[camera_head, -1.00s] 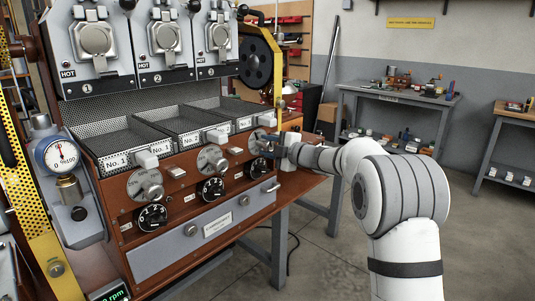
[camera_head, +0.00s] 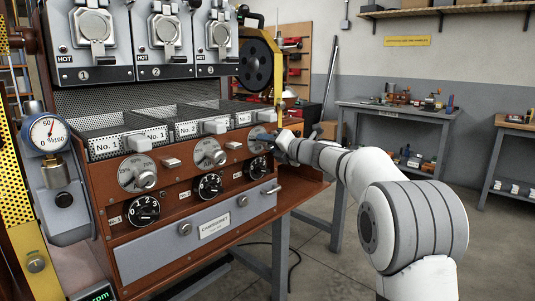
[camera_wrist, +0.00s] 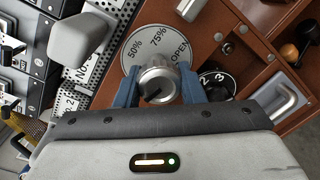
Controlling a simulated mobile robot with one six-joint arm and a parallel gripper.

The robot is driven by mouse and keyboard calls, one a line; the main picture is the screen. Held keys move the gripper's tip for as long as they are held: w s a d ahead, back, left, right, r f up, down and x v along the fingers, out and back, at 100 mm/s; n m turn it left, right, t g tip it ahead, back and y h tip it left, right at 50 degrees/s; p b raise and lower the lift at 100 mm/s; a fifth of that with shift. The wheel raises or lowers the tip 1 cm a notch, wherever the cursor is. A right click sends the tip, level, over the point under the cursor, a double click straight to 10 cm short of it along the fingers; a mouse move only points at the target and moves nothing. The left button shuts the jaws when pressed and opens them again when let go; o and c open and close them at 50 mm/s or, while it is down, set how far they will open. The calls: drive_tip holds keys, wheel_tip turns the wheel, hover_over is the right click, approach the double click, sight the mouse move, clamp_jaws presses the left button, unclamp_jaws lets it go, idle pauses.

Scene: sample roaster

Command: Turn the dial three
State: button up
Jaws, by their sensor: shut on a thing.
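The third dial shows in the head view (camera_head: 260,134) as a pale round plate on the right of the wooden front panel. In the wrist view its plate (camera_wrist: 150,47) reads 50%, 75% and OPEN, with a ridged metal knob (camera_wrist: 157,80) in the middle. My gripper (camera_wrist: 160,88) is shut on this knob, one blue finger on each side. In the head view my gripper (camera_head: 275,146) reaches the dial from the right, and the arm hides part of it. The knob has a dark mark, but I cannot tell which label it points at.
Two similar dials (camera_head: 137,173) (camera_head: 208,153) sit to the left. A black numbered dial (camera_wrist: 216,80) lies close beside my right finger in the wrist view. A pale block handle (camera_wrist: 80,38) and a metal pull (camera_wrist: 282,100) are also near. Floor to the right is open.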

drive_tip(key=n+b, duration=0.4)
drive_tip(key=n, duration=0.1)
drive_tip(key=shift+d+f+b, duration=0.1)
drive_tip(key=shift+f+b, duration=0.15)
drive_tip(key=shift+b, duration=0.1)
drive_tip(key=shift+w+r+n+b, duration=0.1)
drive_tip(key=shift+r+n+b, duration=0.05)
drive_tip(key=shift+n+b, duration=1.2)
drive_tip(key=shift+n, duration=0.35)
drive_tip(key=o, duration=1)
drive_tip(key=shift+r, duration=0.1)
drive_tip(key=p+v, duration=0.1)
drive_tip(key=v, duration=0.6)
drive_tip(key=shift+s+d, duration=0.25)
drive_tip(key=shift+s, duration=0.05)
